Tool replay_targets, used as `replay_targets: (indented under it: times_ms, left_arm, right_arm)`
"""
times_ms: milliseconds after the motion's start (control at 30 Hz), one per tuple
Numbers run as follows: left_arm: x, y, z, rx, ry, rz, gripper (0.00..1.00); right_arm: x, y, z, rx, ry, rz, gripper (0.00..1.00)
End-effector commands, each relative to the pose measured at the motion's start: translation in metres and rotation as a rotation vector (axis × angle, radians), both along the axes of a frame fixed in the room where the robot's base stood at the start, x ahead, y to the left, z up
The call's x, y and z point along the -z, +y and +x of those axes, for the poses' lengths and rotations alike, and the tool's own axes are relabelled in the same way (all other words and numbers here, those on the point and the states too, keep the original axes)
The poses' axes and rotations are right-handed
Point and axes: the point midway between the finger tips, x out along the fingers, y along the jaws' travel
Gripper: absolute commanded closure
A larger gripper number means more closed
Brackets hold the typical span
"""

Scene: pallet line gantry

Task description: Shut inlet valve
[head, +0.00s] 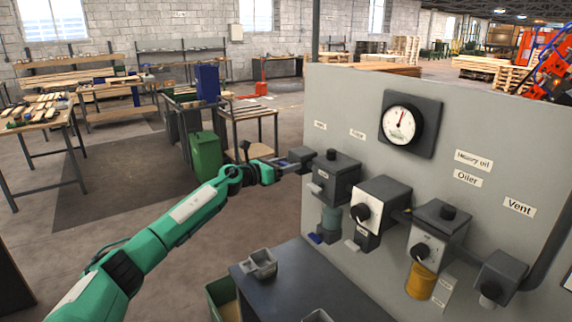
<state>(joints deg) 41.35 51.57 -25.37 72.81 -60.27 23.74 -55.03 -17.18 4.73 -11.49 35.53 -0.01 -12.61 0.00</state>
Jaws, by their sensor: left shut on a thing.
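The inlet valve (301,154) looks like a small dark grey block at the left end of the row of units on the grey panel (330,95). A small label above it is too small to read surely. My left gripper (284,166) reaches it from the left, its jaws shut at the valve's near left side. The gripped part seems to be the valve's handle, but it is mostly hidden by the jaws, so I cannot tell its angle. A round gauge (402,123) on the panel has its red needle pointing near the top. My right gripper is not in view.
Right of the valve hang a filter unit (335,178), a white-faced knob unit (367,212), an oiler (437,232) with a yellow bowl, and a vent block (502,276).

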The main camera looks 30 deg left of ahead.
Motion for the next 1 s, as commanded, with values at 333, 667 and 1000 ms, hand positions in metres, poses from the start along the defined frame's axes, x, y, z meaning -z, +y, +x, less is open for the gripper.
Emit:
replay_targets:
  times_ms: [333, 667, 1000]
  left_arm:
    - [-0.002, 0.001, 0.0, -0.001, 0.116, -0.275, 0.63]
    - [-0.002, 0.002, 0.001, -0.001, 0.236, -0.567, 0.63]
    - [-0.001, 0.003, 0.001, -0.002, 0.359, -0.864, 0.63]
  right_arm:
    - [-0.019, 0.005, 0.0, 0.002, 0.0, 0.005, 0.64]
    - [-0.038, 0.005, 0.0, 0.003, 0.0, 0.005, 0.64]
    - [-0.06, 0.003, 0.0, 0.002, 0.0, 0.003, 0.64]
